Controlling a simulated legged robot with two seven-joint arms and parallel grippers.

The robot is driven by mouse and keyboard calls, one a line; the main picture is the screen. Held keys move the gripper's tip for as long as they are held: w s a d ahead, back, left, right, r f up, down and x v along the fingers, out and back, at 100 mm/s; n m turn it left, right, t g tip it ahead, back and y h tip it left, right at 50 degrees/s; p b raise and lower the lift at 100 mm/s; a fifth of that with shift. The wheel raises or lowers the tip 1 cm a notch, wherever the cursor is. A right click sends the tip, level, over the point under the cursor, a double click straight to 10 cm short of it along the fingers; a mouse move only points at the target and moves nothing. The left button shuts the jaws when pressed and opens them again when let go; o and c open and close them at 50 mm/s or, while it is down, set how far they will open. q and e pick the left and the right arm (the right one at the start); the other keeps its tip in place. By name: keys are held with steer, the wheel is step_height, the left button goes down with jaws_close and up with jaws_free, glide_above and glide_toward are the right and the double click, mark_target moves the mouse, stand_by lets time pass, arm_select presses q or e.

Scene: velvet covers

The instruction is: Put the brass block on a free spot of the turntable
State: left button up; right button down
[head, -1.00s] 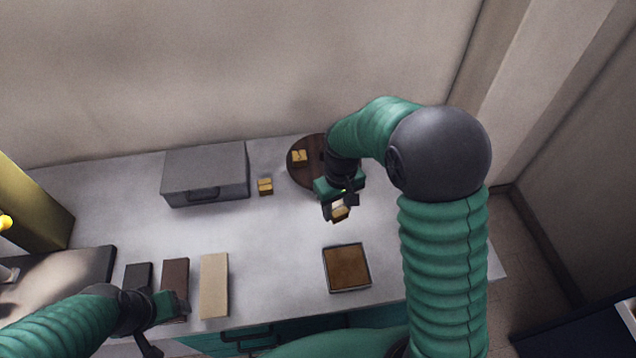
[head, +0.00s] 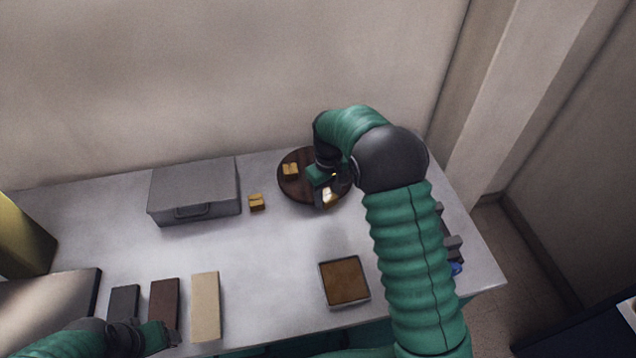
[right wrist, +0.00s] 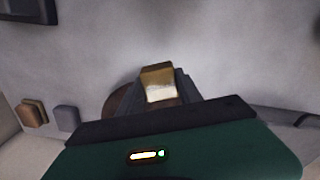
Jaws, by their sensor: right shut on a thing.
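The brass block (head: 327,196) is in my right gripper (head: 326,190), which is shut on it. In the right wrist view the brass block (right wrist: 157,78) stands out between the fingers (right wrist: 166,88). The turntable (head: 297,193) is a dark brown round disc at the back of the table. My right gripper is over its right front part; I cannot tell whether the block touches it. Another brass-coloured block (head: 290,169) sits on the turntable's left part. My arm hides the disc's right side. My left gripper (head: 158,338) is low at the left; its fingers are unclear.
A second small brass-coloured block (head: 256,202) lies on the table (head: 250,245) between a grey case (head: 194,190) and the turntable. A square tray with a brown inside (head: 322,284) is at the front. Dark, brown and beige slabs (head: 206,305) lie at front left.

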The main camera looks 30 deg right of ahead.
steer(key=w, duration=0.2)
steer(key=w+d, duration=0.1)
steer(key=w, duration=0.1)
steer(key=w+d+p, duration=0.1)
steer(key=w, duration=0.2)
steer(key=shift+d+f, duration=0.1)
steer(key=shift+f, duration=0.25)
steer(key=shift+w+a, duration=0.2)
steer(key=shift+w, duration=0.1)
steer(key=shift+w+f, duration=0.1)
steer(key=shift+f, duration=0.15)
step_height(320, 180, down, 3)
steer(key=shift+r+p, duration=0.15)
steer(key=shift+p, duration=0.3)
steer(key=shift+d+f, duration=0.25)
steer(key=c, duration=0.9)
jaws_free()
arm_select(q)
steer(key=shift+d+r, duration=0.2)
steer(key=shift+r, duration=0.35)
steer(key=shift+d+r, duration=0.2)
steer(key=shift+r, duration=0.3)
arm_select(e)
steer(key=shift+o, duration=0.4)
steer(key=shift+a, duration=0.15)
steer(key=shift+r, duration=0.1)
